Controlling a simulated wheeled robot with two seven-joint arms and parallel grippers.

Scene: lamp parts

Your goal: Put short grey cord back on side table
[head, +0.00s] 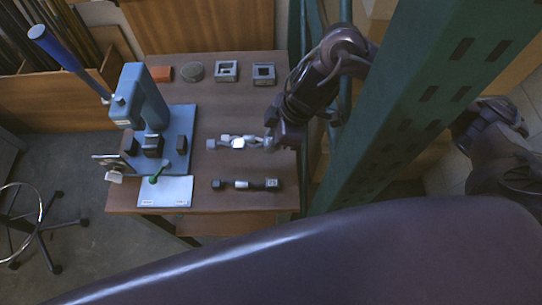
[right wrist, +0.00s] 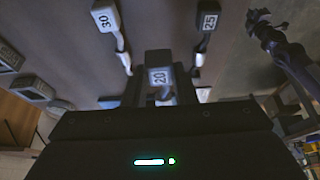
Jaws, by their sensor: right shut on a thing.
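My right gripper (head: 272,138) is low over the right part of the wooden table (head: 205,105). In the right wrist view it is shut on a grey square-ended piece marked 20 (right wrist: 160,78). Light-coloured pieces lie beside it in the middle row, partly overlapping in the head view. A grey square-ended piece marked 30 (right wrist: 104,18) lies to the left in the wrist view, and a darker one marked 25 (right wrist: 207,20) to the right; the dark one also shows in the head view (head: 220,184). My left gripper is not in view.
A blue press (head: 140,95) with a long lever stands on the table's left. A white sheet (head: 165,191) with a green-knobbed thing (head: 153,179) lies in front. An orange block (head: 161,73), a round grey piece (head: 195,71) and square frames (head: 226,71) line the back. A green post (head: 400,110) rises at right.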

